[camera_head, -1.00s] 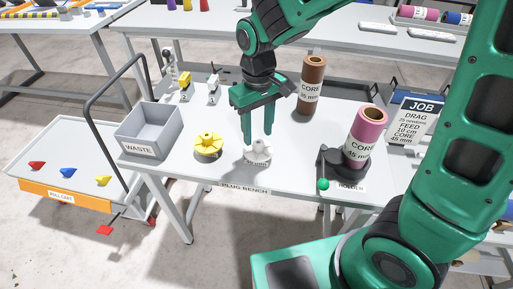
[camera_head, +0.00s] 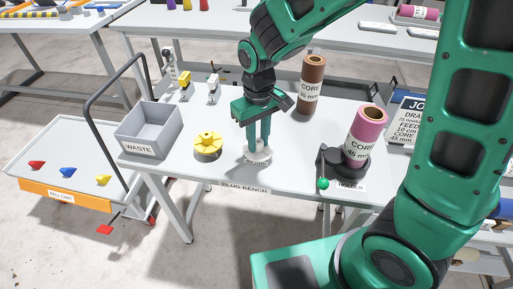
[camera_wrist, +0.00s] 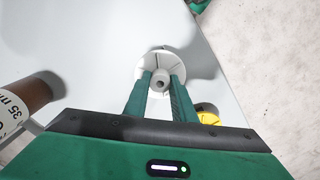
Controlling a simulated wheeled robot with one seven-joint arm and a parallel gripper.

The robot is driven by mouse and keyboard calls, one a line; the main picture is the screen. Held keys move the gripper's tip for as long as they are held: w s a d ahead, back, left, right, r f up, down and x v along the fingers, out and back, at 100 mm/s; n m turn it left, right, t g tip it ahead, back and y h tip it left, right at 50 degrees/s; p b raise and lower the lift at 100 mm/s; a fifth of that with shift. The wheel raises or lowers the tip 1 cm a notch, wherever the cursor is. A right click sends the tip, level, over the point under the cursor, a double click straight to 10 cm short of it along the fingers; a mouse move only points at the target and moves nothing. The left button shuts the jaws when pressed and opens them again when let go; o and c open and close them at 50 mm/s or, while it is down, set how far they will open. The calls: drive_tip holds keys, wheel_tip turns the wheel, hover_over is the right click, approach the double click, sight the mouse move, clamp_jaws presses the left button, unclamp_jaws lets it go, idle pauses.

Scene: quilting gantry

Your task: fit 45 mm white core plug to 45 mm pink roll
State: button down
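The white core plug (camera_head: 258,158) is a round disc with a raised hub, sitting on the plug bench. In the wrist view the plug (camera_wrist: 160,62) shows its disc and grey-white hub between my fingertips. My gripper (camera_head: 258,147) points down over the plug, its two green fingers close together on either side of the hub. It appears shut on the hub, which also shows in the wrist view between the fingers (camera_wrist: 160,82). The pink roll (camera_head: 366,135), labelled core 45 mm, stands slightly tilted in the dark holder (camera_head: 329,160), its brown core opening facing up.
A yellow knobbed plug (camera_head: 207,146) sits left of the white one. The grey waste bin (camera_head: 148,128) is at the bench's left. A brown 35 mm core roll (camera_head: 312,85) stands behind. The job sign (camera_head: 408,118) is at right.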

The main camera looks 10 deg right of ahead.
drive_tip(key=shift+r, duration=1.95)
drive_tip(key=shift+r, duration=0.15)
